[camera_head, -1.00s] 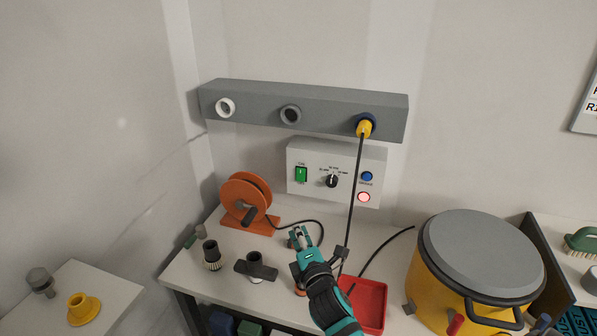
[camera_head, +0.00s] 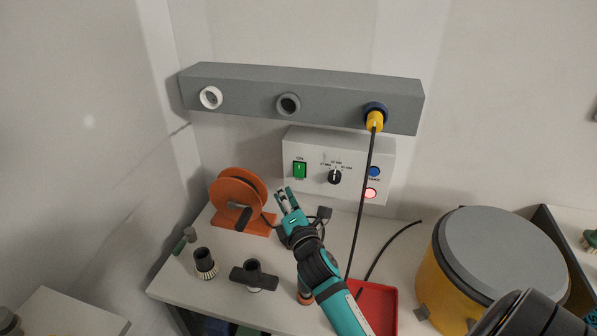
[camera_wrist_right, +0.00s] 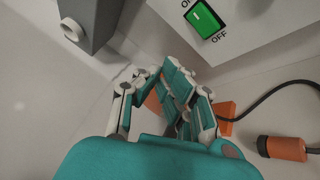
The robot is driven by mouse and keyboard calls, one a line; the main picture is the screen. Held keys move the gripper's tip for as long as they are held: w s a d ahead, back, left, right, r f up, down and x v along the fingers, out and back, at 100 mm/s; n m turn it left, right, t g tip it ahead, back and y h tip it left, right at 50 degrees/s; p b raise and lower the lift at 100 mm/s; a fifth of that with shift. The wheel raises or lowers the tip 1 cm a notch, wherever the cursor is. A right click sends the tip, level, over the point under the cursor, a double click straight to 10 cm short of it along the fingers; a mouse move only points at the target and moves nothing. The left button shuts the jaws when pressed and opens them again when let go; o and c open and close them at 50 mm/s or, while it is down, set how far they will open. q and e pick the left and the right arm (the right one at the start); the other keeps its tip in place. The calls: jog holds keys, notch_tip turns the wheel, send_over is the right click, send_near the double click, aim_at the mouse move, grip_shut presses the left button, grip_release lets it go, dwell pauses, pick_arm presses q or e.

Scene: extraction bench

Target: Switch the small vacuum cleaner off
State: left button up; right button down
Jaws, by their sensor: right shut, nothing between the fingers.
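A white control box (camera_head: 308,148) is on the back wall under a grey rail. It has a green rocker switch (camera_head: 299,170) marked ON above and OFF below, a black dial (camera_head: 335,177), a blue button (camera_head: 375,171) and a glowing red lamp (camera_head: 370,193). The switch (camera_wrist_right: 204,19) also shows in the right wrist view, ahead of the fingers. My right gripper (camera_head: 287,196) is shut and empty, below the switch and apart from it. A yellow drum with a grey lid (camera_head: 500,250) stands at the right; I cannot tell whether it is the small vacuum cleaner. My left gripper is not in view.
The grey rail (camera_head: 240,95) has several ports; a yellow plug (camera_head: 375,121) with a hanging black cable sits in the right one. An orange reel (camera_head: 236,195) stands left of my gripper. A red tray (camera_head: 377,303), black nozzle (camera_head: 254,275) and brush (camera_head: 205,262) are on the bench.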

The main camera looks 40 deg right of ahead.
aim_at(299, 170)
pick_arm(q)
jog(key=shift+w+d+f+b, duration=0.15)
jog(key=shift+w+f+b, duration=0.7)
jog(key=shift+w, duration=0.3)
pick_arm(e)
jog(key=w+d, duration=0.1)
jog(key=d, duration=0.1)
jog(key=w+d, duration=0.2)
jog(key=w+d+f, duration=0.1)
jog(key=w+d, duration=0.1)
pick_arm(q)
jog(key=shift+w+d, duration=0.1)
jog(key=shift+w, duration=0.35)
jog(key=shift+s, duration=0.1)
pick_arm(e)
jog(key=shift+w+d+f, duration=0.1)
jog(key=shift+w+d, duration=0.2)
jog(key=shift+d, duration=0.05)
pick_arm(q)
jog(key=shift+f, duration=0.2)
pick_arm(e)
jog(key=shift+w+d, duration=0.25)
jog(key=shift+d, duration=0.2)
dwell(0.8)
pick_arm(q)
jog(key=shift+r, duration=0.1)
pick_arm(e)
jog(key=shift+a, duration=0.1)
